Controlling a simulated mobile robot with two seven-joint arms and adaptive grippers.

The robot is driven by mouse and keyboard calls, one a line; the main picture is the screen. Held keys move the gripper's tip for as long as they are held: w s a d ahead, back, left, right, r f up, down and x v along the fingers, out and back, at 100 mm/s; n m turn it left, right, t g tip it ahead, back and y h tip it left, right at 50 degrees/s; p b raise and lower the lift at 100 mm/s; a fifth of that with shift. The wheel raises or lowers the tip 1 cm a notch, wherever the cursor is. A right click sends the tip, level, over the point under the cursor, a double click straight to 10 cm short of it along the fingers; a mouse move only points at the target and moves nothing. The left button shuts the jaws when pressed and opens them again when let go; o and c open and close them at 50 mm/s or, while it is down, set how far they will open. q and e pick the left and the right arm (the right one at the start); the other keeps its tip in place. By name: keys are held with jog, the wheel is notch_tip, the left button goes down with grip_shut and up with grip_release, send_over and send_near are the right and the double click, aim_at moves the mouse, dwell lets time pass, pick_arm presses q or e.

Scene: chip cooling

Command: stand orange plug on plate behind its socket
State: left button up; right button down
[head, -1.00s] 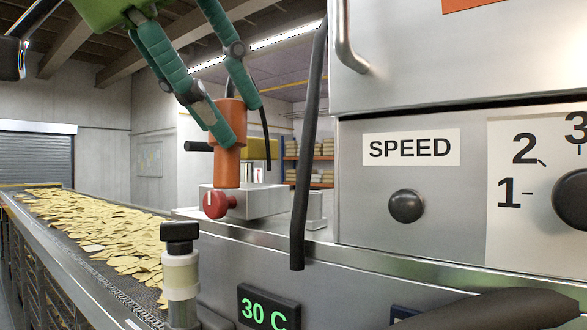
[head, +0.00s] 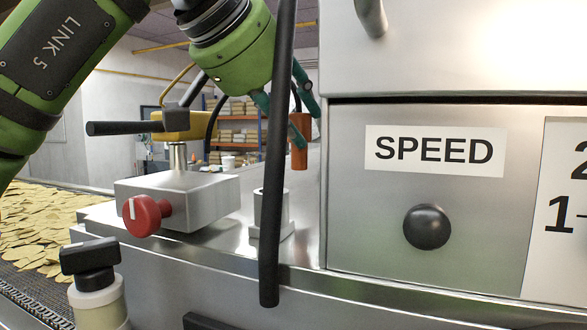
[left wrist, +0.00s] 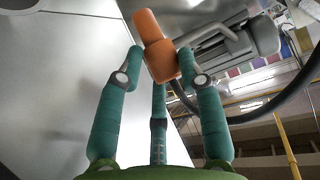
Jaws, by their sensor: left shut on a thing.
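The orange plug (head: 299,152) hangs roughly upright behind the hanging black hose, to the right of the grey post. My left gripper (head: 300,126) is shut on it with teal fingers, and a dark cable rises from its top. The left wrist view shows the plug (left wrist: 157,46) between the fingertips (left wrist: 161,60). A grey post on a square base (head: 268,228), which looks like the socket, stands on the steel top (head: 218,250), partly hidden by the hose. I cannot tell whether the plug touches the steel top. My right gripper is not in view.
A steel box with a red knob (head: 148,215) and a yellow-and-black handle valve (head: 190,122) stand left of the post. The black hose (head: 276,170) hangs in front. The SPEED panel (head: 435,150) walls off the right. Chips (head: 40,225) lie on the belt.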

aim_at(295, 161)
pick_arm(q)
notch_tip(295, 161, down, 5)
jog(key=shift+a+r, duration=0.1)
jog(key=shift+r, duration=0.1)
jog(key=shift+w+f, duration=0.1)
jog(key=shift+f, duration=0.2)
jog(key=o, duration=1.1)
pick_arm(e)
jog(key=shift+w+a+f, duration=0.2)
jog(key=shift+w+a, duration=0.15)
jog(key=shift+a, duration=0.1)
pick_arm(q)
jog(key=shift+o, duration=0.2)
jog(key=shift+r, duration=0.3)
jog(key=shift+s+a+r, duration=0.15)
jog(key=shift+s+a, duration=0.05)
jog(key=shift+s, duration=0.05)
jog(key=b+v, duration=0.1)
jog(key=v, duration=1)
jog(key=shift+b, duration=0.4)
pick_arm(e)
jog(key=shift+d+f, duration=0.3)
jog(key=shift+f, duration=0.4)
